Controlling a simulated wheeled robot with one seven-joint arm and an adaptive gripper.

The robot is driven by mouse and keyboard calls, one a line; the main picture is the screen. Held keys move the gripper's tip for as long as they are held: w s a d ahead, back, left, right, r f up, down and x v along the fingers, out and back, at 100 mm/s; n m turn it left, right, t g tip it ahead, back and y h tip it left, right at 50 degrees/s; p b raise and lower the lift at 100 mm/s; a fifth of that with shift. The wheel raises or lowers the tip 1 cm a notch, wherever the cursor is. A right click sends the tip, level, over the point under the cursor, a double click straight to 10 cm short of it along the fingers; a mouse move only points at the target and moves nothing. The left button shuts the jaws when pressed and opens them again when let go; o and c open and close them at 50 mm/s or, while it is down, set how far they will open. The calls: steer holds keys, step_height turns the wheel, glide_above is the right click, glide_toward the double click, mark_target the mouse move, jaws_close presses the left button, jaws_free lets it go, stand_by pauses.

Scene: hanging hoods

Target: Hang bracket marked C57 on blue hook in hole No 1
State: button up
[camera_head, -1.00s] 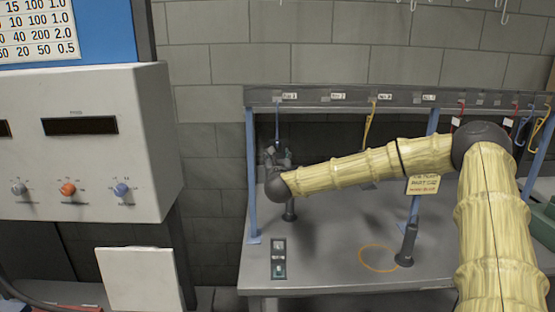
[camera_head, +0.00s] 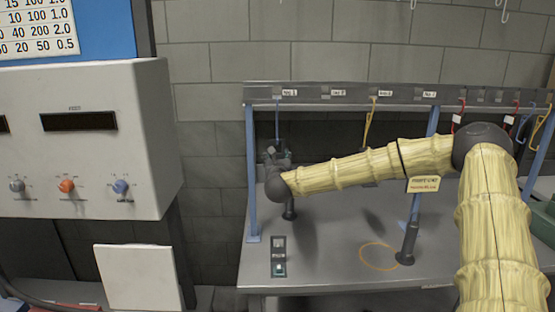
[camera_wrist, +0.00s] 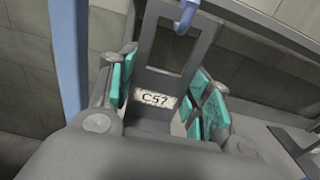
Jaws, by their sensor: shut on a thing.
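The bracket marked C57 (camera_wrist: 154,100) is a grey frame with a rectangular opening, seen in the wrist view. My gripper (camera_wrist: 165,75) is shut on it, with teal pads on both sides of the label. The blue hook (camera_wrist: 187,14) shows at the top of the bracket's opening, its curved tip overlapping the opening. I cannot tell whether it passes through the frame or touches it. In the head view the blue hook (camera_head: 277,120) hangs under the No 1 label, just above my gripper (camera_head: 275,153). The bracket is too dark and small to make out there.
The rail (camera_head: 350,93) carries a yellow hook (camera_head: 369,125) and red and blue hooks further right. Blue posts (camera_head: 251,180) support the rail. A dark upright peg (camera_head: 407,245) and a small switch box (camera_head: 278,257) stand on the bench (camera_head: 330,272).

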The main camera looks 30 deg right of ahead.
steer(key=o, duration=1.5)
steer(key=shift+r, duration=0.1)
steer(key=shift+s, duration=0.1)
steer(key=v, duration=1.2)
